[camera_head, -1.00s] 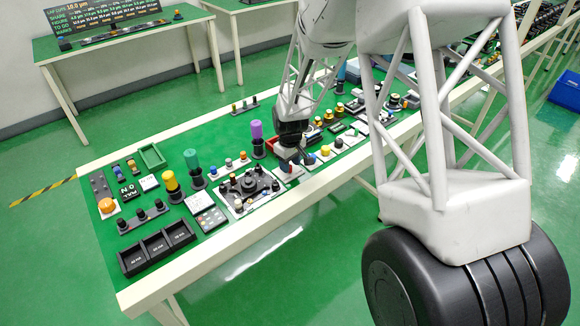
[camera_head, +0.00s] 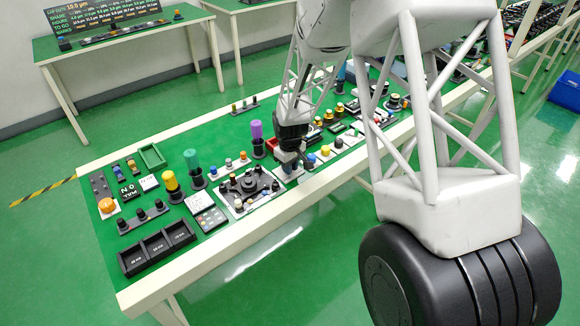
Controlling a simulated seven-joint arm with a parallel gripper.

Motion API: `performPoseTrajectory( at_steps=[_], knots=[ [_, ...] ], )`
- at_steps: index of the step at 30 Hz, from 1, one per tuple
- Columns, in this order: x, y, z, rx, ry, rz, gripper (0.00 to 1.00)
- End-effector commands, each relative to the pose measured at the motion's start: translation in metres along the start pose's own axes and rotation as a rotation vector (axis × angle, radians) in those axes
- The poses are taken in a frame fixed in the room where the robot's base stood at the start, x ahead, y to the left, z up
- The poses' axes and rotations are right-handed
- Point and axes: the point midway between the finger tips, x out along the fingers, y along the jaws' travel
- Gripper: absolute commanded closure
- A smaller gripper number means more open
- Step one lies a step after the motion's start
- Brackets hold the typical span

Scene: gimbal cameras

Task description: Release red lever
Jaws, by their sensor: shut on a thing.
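My gripper (camera_head: 290,160) points down at the front middle of the green-topped table. It is shut on the lever of a small light plate (camera_head: 288,176), close to the table's front edge. The fingers cover the lever, so its red colour and its angle cannot be made out. The fingertips are small and dark in this view.
Plates with blue (camera_head: 311,157) and yellow (camera_head: 325,151) knobs stand just right of my gripper. A round-knob panel (camera_head: 247,187) is to the left.

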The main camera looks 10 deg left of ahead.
Motion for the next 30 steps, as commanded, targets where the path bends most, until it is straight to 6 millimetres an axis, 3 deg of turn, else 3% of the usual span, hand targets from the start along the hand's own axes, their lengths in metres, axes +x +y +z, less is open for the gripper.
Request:
performPoseTrajectory(
  at_steps=[7, 22, 30],
  knots=[
    [0.000, -0.003, -0.001, 0.072, 0.000, 0.001, 1.00],
    [0.000, -0.013, -0.006, 0.393, 0.000, 0.001, 1.00],
    [-0.001, -0.014, -0.007, 0.440, 0.000, 0.001, 1.00]
  ],
)
